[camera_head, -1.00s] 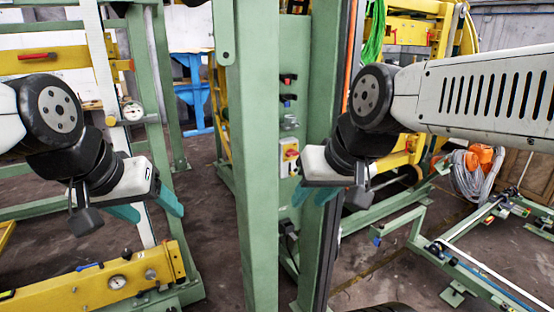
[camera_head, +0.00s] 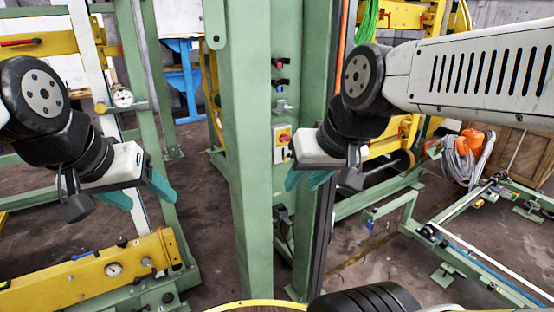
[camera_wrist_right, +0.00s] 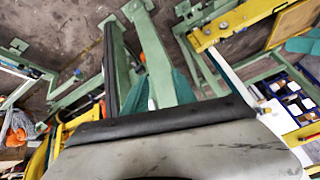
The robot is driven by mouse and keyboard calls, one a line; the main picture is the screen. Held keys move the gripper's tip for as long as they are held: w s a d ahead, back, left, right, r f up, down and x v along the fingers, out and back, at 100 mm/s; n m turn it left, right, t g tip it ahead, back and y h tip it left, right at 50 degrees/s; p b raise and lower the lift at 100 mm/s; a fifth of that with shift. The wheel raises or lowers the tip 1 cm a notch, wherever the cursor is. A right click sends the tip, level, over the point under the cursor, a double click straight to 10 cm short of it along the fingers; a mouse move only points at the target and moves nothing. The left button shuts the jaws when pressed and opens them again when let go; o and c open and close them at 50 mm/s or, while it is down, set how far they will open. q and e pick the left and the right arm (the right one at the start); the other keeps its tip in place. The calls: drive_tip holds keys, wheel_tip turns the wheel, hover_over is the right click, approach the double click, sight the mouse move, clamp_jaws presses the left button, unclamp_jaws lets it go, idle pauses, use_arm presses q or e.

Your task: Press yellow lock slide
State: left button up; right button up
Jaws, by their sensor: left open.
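I cannot single out a yellow lock slide for certain in these views. A yellow beam (camera_head: 85,275) with a round gauge lies at the lower left in the head view. A small yellow box with a red knob (camera_head: 282,143) is on the green column. My left gripper (camera_head: 138,192) is open and empty, above and apart from the yellow beam. My right gripper (camera_head: 306,180) hangs in front of the green column, fingers pointing down with a gap between them. In the right wrist view its teal fingers (camera_wrist_right: 160,90) stand apart with nothing held.
A tall green post (camera_head: 240,160) stands between my two grippers. A yellow-rimmed round edge (camera_head: 255,304) shows at the bottom. Low green rails (camera_head: 470,260) and a coiled cable with orange parts (camera_head: 467,155) are at the right. Brown floor (camera_head: 205,215) is bare left of the post.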

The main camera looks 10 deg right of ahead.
drive_tip(key=shift+w+a+f, duration=0.1)
drive_tip(key=shift+f, duration=0.05)
clamp_jaws()
drive_tip(key=w+a+f+m+g+y, duration=0.5)
drive_tip(key=w+a+m+y, duration=0.1)
drive_tip(key=w+a, duration=0.2)
drive_tip(key=w+d+f+m+t+y, duration=0.1)
drive_tip(key=w+f+m+y, duration=0.15)
drive_tip(key=w, duration=0.25)
drive_tip(key=w+f+m+t+y, duration=0.1)
drive_tip(key=w+m+y, duration=0.2)
drive_tip(key=w+m, duration=0.15)
drive_tip(key=w+d+f+m+t, duration=0.8)
drive_tip(key=w+d+m, duration=0.1)
drive_tip(key=w, duration=0.3)
drive_tip(key=w+d+f+m+t+h, duration=0.3)
drive_tip(key=d+f+m+t+h, duration=0.2)
drive_tip(key=d+f, duration=0.6)
drive_tip(key=m+h, duration=0.2)
drive_tip(key=m, duration=0.1)
drive_tip(key=shift+w+d+m+t, duration=0.3)
drive_tip(key=shift+w+d+t, duration=0.05)
drive_tip(key=shift+w+t, duration=0.05)
